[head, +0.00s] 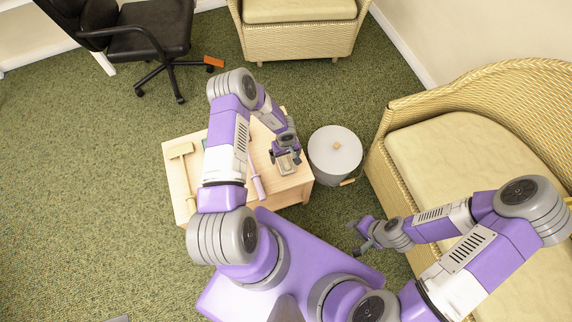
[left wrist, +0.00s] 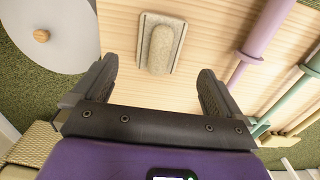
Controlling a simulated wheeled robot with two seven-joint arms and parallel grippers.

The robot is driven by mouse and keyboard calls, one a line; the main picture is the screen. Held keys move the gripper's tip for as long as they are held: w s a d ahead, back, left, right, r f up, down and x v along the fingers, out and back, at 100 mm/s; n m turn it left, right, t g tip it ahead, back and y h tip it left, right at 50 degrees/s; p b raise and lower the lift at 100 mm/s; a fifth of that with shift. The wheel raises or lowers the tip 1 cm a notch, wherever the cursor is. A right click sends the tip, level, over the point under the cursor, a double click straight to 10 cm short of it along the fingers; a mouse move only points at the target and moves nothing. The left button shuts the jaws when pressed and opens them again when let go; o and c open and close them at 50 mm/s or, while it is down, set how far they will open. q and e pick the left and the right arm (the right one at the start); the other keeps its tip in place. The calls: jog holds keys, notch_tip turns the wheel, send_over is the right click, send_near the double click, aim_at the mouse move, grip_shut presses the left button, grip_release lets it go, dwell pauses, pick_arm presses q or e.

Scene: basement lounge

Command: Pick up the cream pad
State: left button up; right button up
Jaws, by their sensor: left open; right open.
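The cream pad (left wrist: 175,25) is a flat, rounded beige rectangle with a raised grip along its middle. It lies on the light wooden table (left wrist: 120,25), just beyond my left fingertips in the left wrist view. In the head view the pad (head: 287,165) shows partly beneath my left gripper (head: 284,154), near the table's right end. My left gripper, also in the left wrist view (left wrist: 156,72), is open and empty above the table, with the pad between the lines of its fingers. My right gripper (head: 356,236) is open and empty, low over the carpet right of the table.
A purple-handled tool (left wrist: 262,35) and green tools (left wrist: 290,95) lie beside the pad. A pale yellow T-shaped tool (head: 181,151) lies at the table's left. A grey round bin (head: 335,150) stands close right of the table. A wicker sofa (head: 450,150) is further right.

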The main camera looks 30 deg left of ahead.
aim_at(286, 161)
pick_arm(q)
notch_tip(286, 161, down, 6)
jog(key=shift+d+r+b, duration=0.15)
jog(key=shift+r+b, duration=0.05)
jog(key=shift+b, duration=1.05)
jog(key=shift+r, duration=0.1)
jog(key=c, duration=1.1)
notch_tip(286, 161, up, 10)
jog(key=p, duration=0.4)
jog(key=shift+c, duration=0.2)
